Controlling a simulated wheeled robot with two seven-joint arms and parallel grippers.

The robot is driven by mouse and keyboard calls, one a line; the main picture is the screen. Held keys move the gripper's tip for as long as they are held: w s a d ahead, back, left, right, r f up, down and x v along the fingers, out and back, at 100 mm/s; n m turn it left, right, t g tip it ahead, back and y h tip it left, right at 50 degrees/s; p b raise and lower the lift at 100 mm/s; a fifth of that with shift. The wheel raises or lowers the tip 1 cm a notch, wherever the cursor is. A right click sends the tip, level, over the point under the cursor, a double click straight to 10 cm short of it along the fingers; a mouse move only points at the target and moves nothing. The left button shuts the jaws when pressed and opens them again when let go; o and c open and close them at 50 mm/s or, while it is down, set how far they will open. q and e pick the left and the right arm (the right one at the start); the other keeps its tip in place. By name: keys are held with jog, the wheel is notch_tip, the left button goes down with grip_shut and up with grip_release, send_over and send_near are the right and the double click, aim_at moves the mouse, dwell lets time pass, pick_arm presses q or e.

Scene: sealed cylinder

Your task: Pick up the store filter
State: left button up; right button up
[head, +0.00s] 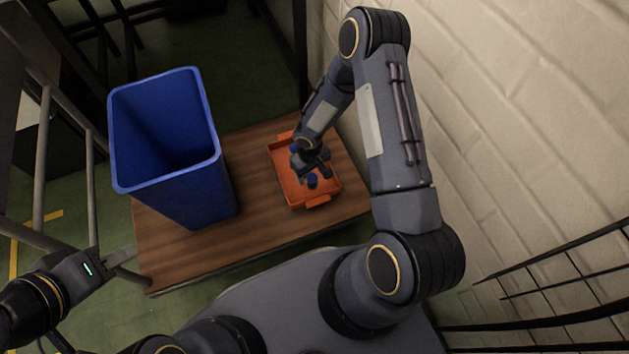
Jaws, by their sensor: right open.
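An orange tray (291,191) lies on the wooden table. A small dark blue round item (312,181), possibly the store filter, stands in its front part. Another blue item (294,149) shows at the tray's left side, partly hidden by my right gripper. My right gripper (318,172) is open and points down over the tray, just behind the front blue item. I cannot tell whether its fingers touch anything. My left gripper (128,264) is open and empty at the table's left front corner, far from the tray.
A tall blue bin (187,190) stands on the wooden table (245,240) left of the tray. A pale brick wall (520,130) runs close along the right. Dark metal bars and frames stand at the left and lower right. The table's front strip is clear.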

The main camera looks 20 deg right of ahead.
aim_at(312, 177)
jog(key=f+b, duration=0.1)
jog(key=f, duration=0.1)
jog(key=f+b, duration=0.1)
jog(key=f, duration=0.2)
jog(key=shift+w+d, duration=0.15)
jog(key=shift+d, duration=0.05)
jog(key=c, duration=1.1)
jog(key=shift+o, duration=0.2)
jog(key=shift+r, duration=0.15)
